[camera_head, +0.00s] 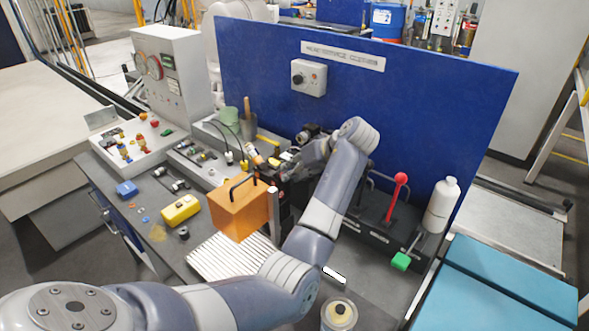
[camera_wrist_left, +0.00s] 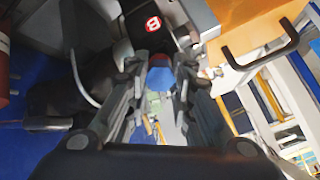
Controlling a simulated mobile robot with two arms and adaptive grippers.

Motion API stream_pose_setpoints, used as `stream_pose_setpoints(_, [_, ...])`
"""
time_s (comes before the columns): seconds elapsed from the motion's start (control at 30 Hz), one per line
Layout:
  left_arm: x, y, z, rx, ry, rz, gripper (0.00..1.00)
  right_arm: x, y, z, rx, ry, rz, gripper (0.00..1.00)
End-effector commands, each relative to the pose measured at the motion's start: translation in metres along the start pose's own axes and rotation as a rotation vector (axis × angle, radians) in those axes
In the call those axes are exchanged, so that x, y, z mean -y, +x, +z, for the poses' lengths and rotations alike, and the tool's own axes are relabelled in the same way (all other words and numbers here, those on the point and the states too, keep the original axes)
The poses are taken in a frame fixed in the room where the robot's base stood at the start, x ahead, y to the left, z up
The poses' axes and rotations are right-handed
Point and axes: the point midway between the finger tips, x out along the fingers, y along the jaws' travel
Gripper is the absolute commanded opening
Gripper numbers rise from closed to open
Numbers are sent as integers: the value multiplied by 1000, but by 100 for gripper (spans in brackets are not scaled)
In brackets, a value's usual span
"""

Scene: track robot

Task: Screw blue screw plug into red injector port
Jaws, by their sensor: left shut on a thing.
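My left gripper (camera_head: 284,172) reaches over the bench from the left arm, close behind an orange box with a black handle. In the left wrist view, the left gripper (camera_wrist_left: 160,82) is shut on the blue screw plug (camera_wrist_left: 158,79), held between its fingertips. A small reddish-grey patch shows just beyond the plug. I cannot tell whether the plug touches the red injector port, and I cannot make the port out clearly. In the head view, the plug is hidden by the gripper and clutter. My right gripper is in neither view.
The orange box (camera_head: 239,209) stands close to the gripper; its handle also shows in the wrist view (camera_wrist_left: 262,52). A blue panel (camera_head: 420,105) rises behind. A red-knobbed lever (camera_head: 396,194) and white bottle (camera_head: 441,205) stand right. A yellow case (camera_head: 180,209) lies left.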

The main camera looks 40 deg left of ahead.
Motion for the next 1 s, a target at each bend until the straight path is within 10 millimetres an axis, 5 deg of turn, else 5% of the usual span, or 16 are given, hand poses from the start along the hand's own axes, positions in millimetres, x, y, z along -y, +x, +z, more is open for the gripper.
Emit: stream_pose_setpoints(1.0, [1,0,-1,-2,392,-2,0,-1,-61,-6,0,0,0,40])
